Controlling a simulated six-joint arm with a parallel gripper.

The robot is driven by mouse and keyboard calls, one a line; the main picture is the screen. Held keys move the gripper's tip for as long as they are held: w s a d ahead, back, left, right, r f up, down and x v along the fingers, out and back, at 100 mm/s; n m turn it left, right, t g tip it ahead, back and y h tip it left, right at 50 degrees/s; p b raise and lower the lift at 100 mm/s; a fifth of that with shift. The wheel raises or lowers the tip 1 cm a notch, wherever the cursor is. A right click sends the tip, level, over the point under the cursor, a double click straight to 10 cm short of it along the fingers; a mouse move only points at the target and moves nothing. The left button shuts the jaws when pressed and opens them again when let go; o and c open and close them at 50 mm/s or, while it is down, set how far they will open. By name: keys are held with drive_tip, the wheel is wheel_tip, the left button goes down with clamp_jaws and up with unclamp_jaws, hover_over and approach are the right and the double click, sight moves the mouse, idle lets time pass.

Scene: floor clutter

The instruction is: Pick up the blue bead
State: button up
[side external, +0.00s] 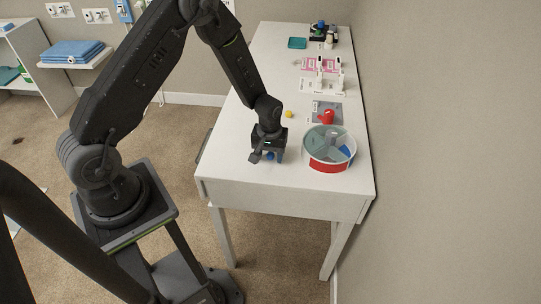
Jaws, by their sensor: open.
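The blue bead (269,156) is a small dark-blue round thing low between the fingers of my gripper (268,157), near the front of the white table. My gripper points down and is open around or just above the bead. The fingers and the body of the gripper hide part of the bead, and I cannot tell whether they touch it. Another bit of blue shows by the right finger; it is too small to make out.
A round divided container (310,150) with a red lower part stands to the right of my gripper. The table's front left is clear.

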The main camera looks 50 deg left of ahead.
drive_tip(key=shift+f, duration=0.2)
drive_tip(key=c, duration=1)
drive_tip(key=shift+r, duration=0.1)
